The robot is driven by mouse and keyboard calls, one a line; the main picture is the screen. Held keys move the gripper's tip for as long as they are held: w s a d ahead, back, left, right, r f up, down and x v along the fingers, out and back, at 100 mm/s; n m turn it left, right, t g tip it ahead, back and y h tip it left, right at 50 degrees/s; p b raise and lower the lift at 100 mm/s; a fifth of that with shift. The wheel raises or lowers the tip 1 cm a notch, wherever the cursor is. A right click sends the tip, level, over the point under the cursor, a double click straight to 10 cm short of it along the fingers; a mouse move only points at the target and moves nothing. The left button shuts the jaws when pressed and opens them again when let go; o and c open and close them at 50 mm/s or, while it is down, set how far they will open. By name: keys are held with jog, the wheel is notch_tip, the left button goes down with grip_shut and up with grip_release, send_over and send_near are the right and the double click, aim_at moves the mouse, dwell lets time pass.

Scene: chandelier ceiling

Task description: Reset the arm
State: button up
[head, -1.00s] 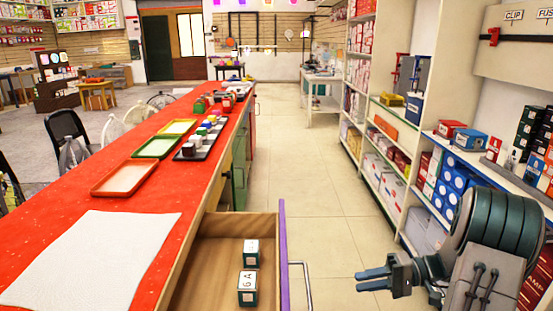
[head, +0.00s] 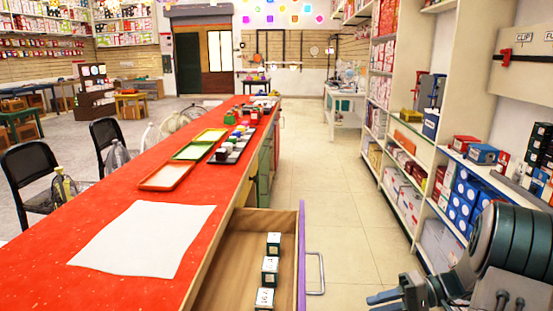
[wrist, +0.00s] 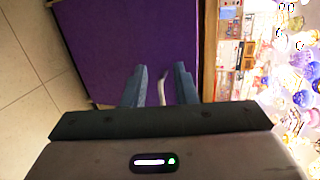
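My gripper (head: 376,301) is at the lower right of the head view, partly cut by the bottom edge. In the wrist view its two blue-grey fingers (wrist: 160,86) stand apart with nothing held between them. The purple drawer front (wrist: 125,45) faces it, and the pale drawer handle (wrist: 162,92) shows between the fingers, beyond them. In the head view the drawer handle (head: 321,274) is left of my gripper, with a gap between. My arm is bent at the right side, beside the shelves.
The open wooden drawer (head: 235,270) holds several small green-and-white boxes (head: 270,270). The red counter (head: 120,225) carries a white sheet (head: 145,238) and trays. Stocked shelves (head: 432,185) line the right, close to my arm. The tiled aisle (head: 320,190) between is clear.

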jog(key=s+a+r+t+h+p, duration=0.1)
jog(key=s+a+r+h+p, duration=0.2)
jog(key=r, duration=0.6)
jog(key=s+a+r+h+p, duration=0.2)
jog(key=s+r+h+p, duration=0.4)
jog(key=r+p, duration=0.3)
jog(key=s+a+r+t+h+p, duration=0.1)
jog(key=s+a+r+h+p, duration=0.2)
jog(key=s+r+h+p, duration=0.2)
notch_tip(320, 180, up, 4)
jog(key=s+p, duration=0.1)
jog(key=p, duration=0.2)
jog(key=shift+s+a+n+t+h, duration=0.3)
jog(key=shift+s, duration=0.1)
jog(key=shift+d+f, duration=0.1)
